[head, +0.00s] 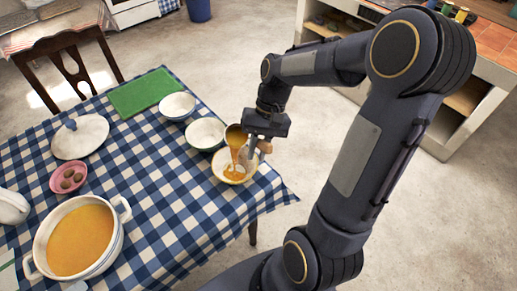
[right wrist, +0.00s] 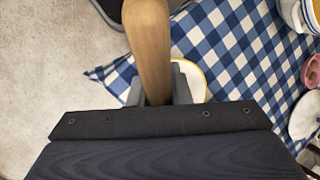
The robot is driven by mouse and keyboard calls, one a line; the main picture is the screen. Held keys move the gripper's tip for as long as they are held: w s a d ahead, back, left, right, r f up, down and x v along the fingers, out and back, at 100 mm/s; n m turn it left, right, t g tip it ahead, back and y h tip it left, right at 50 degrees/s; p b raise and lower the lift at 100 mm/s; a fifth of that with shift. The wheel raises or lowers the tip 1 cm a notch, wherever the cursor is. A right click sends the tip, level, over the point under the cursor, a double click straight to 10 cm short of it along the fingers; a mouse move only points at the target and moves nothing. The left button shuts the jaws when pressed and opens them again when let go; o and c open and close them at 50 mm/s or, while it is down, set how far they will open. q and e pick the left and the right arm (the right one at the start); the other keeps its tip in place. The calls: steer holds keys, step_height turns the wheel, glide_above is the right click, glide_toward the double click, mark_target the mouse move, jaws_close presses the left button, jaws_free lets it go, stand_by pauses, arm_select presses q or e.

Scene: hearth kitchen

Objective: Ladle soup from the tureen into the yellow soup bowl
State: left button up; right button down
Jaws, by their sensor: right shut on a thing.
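The tureen (head: 110,257), white with two handles and full of orange soup, stands at the table's front left in the head view. Its edge shows in the right wrist view (right wrist: 293,14). The yellow soup bowl (head: 219,174) sits near the table's right edge. My right gripper (head: 255,148) is shut on the wooden handle (right wrist: 150,50) of the ladle (head: 235,136), just above this bowl. The ladle is tipped, and orange soup streams from it into the bowl, where some soup lies. The bowl's rim partly shows behind the fingers in the right wrist view (right wrist: 203,82). My left gripper is out of view.
Two pale bowls (head: 177,107) (head: 205,134) stand just behind the yellow one. A green board (head: 142,92), a white lid (head: 80,137), a pink bowl (head: 56,180) and a white vessel (head: 12,206) are on the checked cloth (head: 150,200). The cloth's middle is clear.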

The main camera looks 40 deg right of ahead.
steer(key=s+a+f+t+h+b, duration=0.2)
steer(key=f+t+h+b, duration=0.5)
steer(key=b, duration=1.4)
step_height(320, 180, down, 3)
steer(key=shift+s+a+r+n+h, duration=0.2)
steer(key=shift+s+a+n+h, duration=0.2)
steer(key=shift+a, duration=0.15)
stand_by(1.4)
